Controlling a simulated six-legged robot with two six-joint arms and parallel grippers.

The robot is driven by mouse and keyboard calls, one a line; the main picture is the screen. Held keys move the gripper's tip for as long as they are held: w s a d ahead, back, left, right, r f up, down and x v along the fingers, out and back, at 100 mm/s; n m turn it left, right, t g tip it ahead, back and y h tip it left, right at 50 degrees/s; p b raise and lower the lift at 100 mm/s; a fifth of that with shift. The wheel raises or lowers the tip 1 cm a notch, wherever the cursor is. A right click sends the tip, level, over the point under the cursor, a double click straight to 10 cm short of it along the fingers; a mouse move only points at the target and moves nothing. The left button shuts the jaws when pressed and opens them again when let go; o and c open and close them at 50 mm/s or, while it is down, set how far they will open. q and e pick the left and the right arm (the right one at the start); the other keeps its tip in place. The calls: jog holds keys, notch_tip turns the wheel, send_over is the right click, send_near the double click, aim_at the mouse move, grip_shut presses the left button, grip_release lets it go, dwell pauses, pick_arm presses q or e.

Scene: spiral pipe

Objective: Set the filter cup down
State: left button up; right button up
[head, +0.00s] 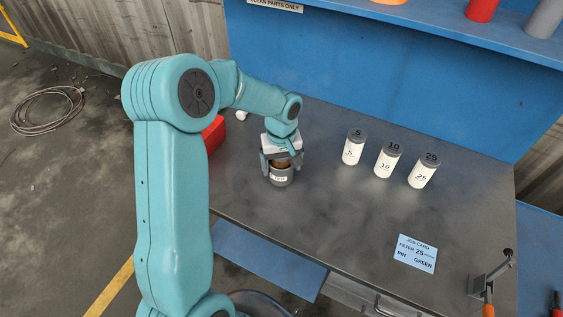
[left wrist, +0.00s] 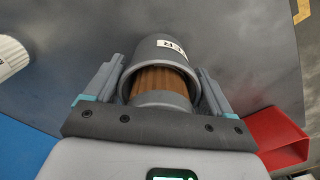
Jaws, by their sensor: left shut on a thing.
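The filter cup (head: 281,177) is a grey cylinder with a white label, seen in the head view near the left part of the dark workbench. A brown pleated filter shows inside it in the left wrist view, where the grey cup (left wrist: 158,45) lies between the two fingers. My left gripper (head: 281,165) is shut on the cup from above. It also shows in the left wrist view (left wrist: 160,85), with a finger on each side. The cup looks upright and on or very close to the bench top; I cannot tell whether it touches. My right gripper is not in view.
Three white canisters with dark lids (head: 388,160) stand right of the cup. A red bin (head: 213,134) is behind my arm at the left. A job card (head: 415,254) and a clamp-like fixture (head: 490,275) are at the right front. The bench (head: 330,215) is clear between.

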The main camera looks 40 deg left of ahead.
pick_arm(q)
jog(key=shift+s, duration=0.1)
jog(key=shift+d+f, duration=0.1)
jog(key=o, duration=1.1)
jog(key=shift+r, duration=0.35)
notch_tip(320, 180, up, 11)
jog(key=shift+r+b, duration=0.15)
jog(key=shift+b, duration=0.35)
jog(key=shift+r, duration=0.2)
jog(key=shift+f, duration=0.1)
jog(key=shift+s, duration=0.1)
